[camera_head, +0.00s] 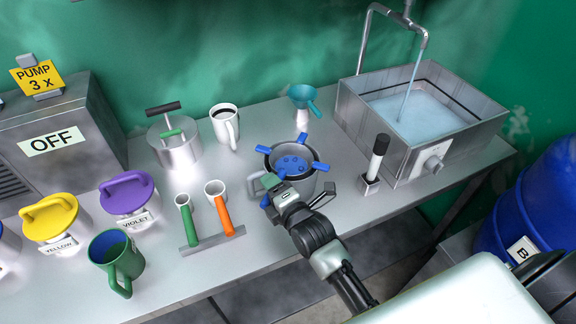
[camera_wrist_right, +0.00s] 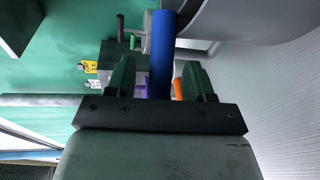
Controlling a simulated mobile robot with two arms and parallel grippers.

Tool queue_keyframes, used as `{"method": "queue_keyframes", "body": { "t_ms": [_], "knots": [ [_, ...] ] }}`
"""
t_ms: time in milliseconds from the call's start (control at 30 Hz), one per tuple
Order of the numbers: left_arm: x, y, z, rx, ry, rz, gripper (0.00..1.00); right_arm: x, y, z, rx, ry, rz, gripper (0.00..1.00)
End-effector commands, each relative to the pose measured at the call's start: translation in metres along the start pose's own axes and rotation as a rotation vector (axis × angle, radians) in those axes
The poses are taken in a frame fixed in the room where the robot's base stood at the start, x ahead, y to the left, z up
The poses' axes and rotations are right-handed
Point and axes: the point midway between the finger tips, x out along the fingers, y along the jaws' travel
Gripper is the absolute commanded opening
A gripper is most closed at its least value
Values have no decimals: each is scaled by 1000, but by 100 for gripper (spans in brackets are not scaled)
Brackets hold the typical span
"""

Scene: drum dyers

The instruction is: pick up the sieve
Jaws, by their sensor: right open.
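The blue sieve (camera_head: 292,164) sits in the top of a grey pot (camera_head: 299,187) on the metal table, with blue tabs sticking out around the rim. My right gripper (camera_head: 271,191) is open at the pot's near left side, by one of the blue tabs. In the right wrist view, the blue handle (camera_wrist_right: 162,45) of the sieve stands between the two dark green fingers of my right gripper (camera_wrist_right: 160,82), with a gap on either side. The gripper partly hides the pot's near side. My left gripper is not in view.
A sink (camera_head: 420,110) with running water stands at the back right, with a black-and-white handled tool (camera_head: 377,157) before it. A teal funnel (camera_head: 304,98), a white mug (camera_head: 225,126) and a lidded metal pot (camera_head: 178,148) stand behind.

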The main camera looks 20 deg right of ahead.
Motion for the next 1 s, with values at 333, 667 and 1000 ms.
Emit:
{"method": "queue_keyframes", "body": {
  "t_ms": [333, 667, 1000],
  "knots": [
    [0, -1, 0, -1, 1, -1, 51, 0, -1, 0, 0, 0, -1, 27],
    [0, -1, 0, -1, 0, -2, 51, 0, 0, 0, -1, 0, 0, 0],
    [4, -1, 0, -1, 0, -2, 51, -2, 15, 2, -2, 1, 4, 0]
  ]
}}
